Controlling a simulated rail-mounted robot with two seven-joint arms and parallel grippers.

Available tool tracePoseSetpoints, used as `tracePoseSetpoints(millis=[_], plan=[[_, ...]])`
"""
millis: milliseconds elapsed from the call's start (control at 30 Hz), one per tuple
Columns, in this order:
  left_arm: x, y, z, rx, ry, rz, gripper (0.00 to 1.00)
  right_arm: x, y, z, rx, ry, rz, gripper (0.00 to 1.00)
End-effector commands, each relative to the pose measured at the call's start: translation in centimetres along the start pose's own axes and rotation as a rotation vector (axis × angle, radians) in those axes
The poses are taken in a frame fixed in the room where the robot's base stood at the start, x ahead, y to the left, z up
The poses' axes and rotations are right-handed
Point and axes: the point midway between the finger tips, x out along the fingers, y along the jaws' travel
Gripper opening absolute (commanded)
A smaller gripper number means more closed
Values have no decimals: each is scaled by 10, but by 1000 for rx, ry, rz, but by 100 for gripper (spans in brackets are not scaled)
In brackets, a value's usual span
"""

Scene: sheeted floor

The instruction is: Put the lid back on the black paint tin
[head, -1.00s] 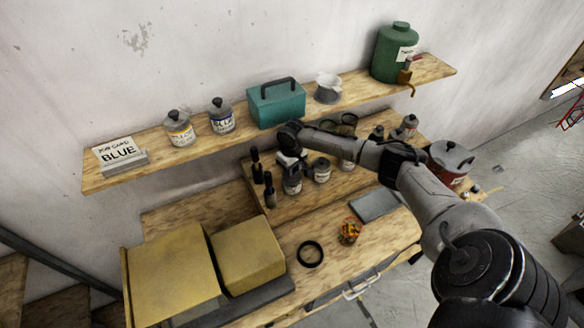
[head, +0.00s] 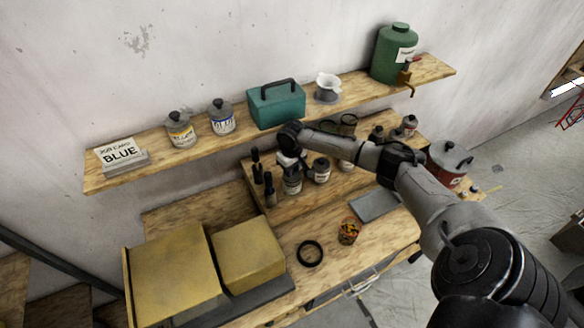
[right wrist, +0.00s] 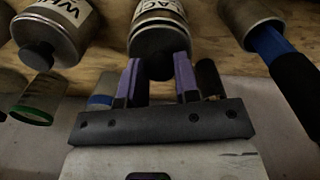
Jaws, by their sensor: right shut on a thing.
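The black paint tin (head: 292,185) stands on the raised bench shelf, and its label shows in part in the right wrist view (right wrist: 160,12). My right gripper (head: 288,160) is directly above it, reaching in from the right. In the right wrist view its purple fingers (right wrist: 158,75) are shut on the dark knob of the lid (right wrist: 158,52). The lid is lined up at the mouth of the tin; I cannot tell whether it is fully seated. My left gripper is not in view.
A white paint tin (right wrist: 58,25) stands close beside the black one. The wall shelf with a teal toolbox (head: 276,104) is close behind my gripper. A black ring (head: 309,253) and an orange jar (head: 348,231) are on the bench.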

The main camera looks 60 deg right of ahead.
Motion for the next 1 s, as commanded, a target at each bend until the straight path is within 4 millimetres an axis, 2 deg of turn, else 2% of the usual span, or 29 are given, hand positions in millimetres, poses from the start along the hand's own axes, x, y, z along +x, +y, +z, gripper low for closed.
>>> tracePoseSetpoints(millis=[333,367,400,633,800,1000], plan=[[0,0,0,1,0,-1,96,0,0,0,0,0,0,7],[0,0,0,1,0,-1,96,0,0,0,0,0,0,32],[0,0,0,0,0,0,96,0,0,0,0,0,0,36],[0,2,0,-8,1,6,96,0,0,0,0,0,0,58],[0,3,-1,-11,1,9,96,0,0,0,0,0,0,59],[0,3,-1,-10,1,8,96,0,0,0,0,0,0,78]])
